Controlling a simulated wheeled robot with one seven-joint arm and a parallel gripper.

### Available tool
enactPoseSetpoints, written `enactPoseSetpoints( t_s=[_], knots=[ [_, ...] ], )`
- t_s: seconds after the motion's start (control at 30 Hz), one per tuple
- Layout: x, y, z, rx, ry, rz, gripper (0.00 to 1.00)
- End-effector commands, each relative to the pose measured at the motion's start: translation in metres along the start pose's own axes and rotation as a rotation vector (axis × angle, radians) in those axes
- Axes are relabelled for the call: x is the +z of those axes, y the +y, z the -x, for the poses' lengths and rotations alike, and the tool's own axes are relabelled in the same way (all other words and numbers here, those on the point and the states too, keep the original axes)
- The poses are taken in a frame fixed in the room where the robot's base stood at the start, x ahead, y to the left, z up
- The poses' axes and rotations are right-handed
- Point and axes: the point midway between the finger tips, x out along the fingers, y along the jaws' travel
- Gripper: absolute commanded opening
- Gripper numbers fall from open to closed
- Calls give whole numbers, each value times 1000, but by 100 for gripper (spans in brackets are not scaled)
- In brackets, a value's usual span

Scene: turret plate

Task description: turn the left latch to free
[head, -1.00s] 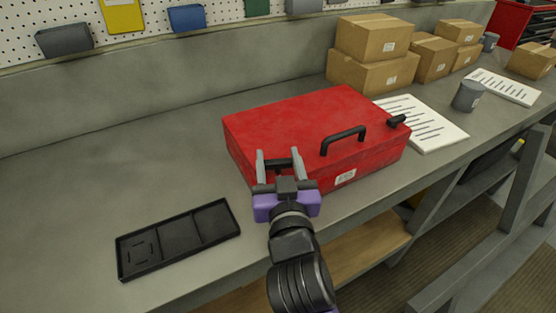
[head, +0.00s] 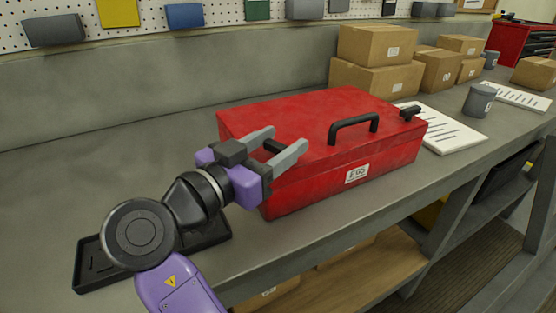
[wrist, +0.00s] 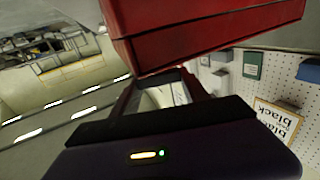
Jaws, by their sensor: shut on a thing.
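The red toolbox (head: 330,115) sits on the grey bench with its lid down. The left latch (head: 273,146) is a small dark piece at the front left of the lid, partly hidden by my fingers. My gripper (head: 286,138) is shut on this latch, one grey finger on each side, and is turned so that the fingers point to the right across the lid edge. The right latch (head: 409,112) is a dark piece at the lid's right end. In the wrist view the red toolbox (wrist: 205,35) fills the top; the latch is hard to make out there.
A black handle (head: 353,125) stands on the lid between the latches. A black tray (head: 90,265) lies at the front left, partly behind my arm. Cardboard boxes (head: 375,62), a paper sheet (head: 450,133) and a grey mug (head: 479,100) are to the right. The bench left of the toolbox is clear.

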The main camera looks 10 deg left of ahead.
Motion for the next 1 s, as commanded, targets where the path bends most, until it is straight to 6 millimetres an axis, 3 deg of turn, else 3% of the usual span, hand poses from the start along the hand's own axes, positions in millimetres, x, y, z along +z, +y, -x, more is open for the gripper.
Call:
enactPoseSetpoints(
  t_s=[0.5, 1.0],
  knots=[
    [3, 1, 0, 355, -3, 4, 12],
    [3, 2, -1, 428, -6, 5, 12]
  ],
)
